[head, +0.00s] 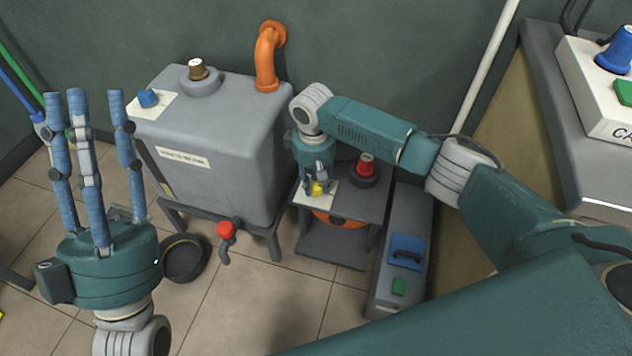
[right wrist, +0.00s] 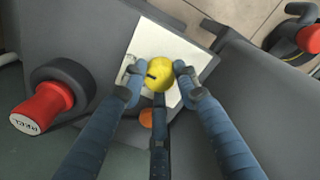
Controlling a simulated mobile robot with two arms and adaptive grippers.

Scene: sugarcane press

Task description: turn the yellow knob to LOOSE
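The yellow knob (head: 318,188) sits on a white plate (head: 327,198) on a low grey stand in the head view. In the right wrist view the yellow knob (right wrist: 159,74) shows a dark pointer mark on its left side. Any lettering on the white plate (right wrist: 190,56) cannot be read. My right gripper (head: 316,186) is over the knob with its fingers around it. In the right wrist view the fingers of my right gripper (right wrist: 158,82) stand close about the knob; whether they press on it is unclear. My left gripper (head: 92,100) is open, empty and pointing up.
A red knob (head: 366,166) stands beside the plate on the same stand. A grey tank (head: 215,150) with a red-handled tap (head: 226,230) stands to the left. An orange pipe (head: 267,55) rises behind it. A grey box with a blue switch (head: 407,251) is to the right.

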